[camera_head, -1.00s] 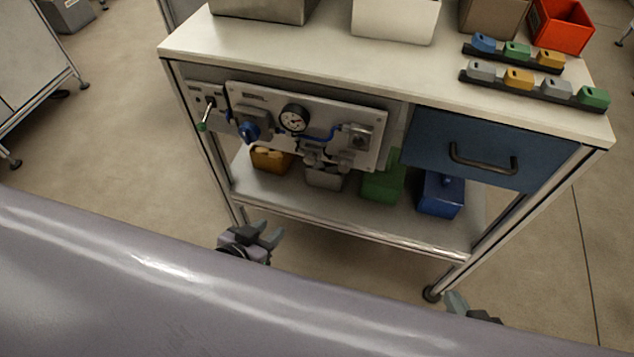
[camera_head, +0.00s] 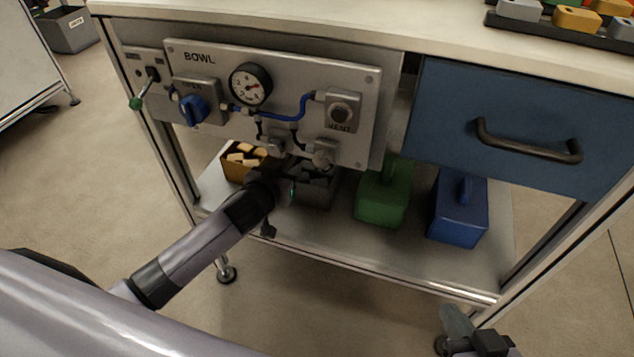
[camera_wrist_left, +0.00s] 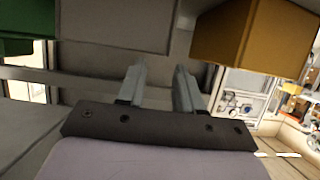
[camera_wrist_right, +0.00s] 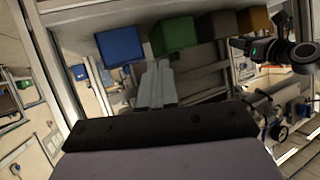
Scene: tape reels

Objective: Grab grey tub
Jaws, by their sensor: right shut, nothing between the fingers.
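The grey tub (camera_head: 318,190) stands on the lower shelf between the orange and green containers, partly hidden behind my left gripper. It shows at the top of the left wrist view (camera_wrist_left: 115,24) and in the right wrist view (camera_wrist_right: 217,26). My left gripper (camera_wrist_left: 158,76) is open, its two fingers apart with nothing between them. Its fingertips are close to the tub; I cannot tell whether they touch. In the head view the left gripper (camera_head: 292,178) is at the tub's near left side. My right gripper (camera_head: 470,322) is shut and empty, low in front of the cart's right side.
The orange container (camera_head: 243,162) with blocks is left of the tub. The green one (camera_head: 384,200) and the blue one (camera_head: 458,205) are right. A gauge panel (camera_head: 290,85) overhangs the tub. A blue drawer (camera_head: 520,130) is above right. The shelf's front edge (camera_head: 370,265) is clear.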

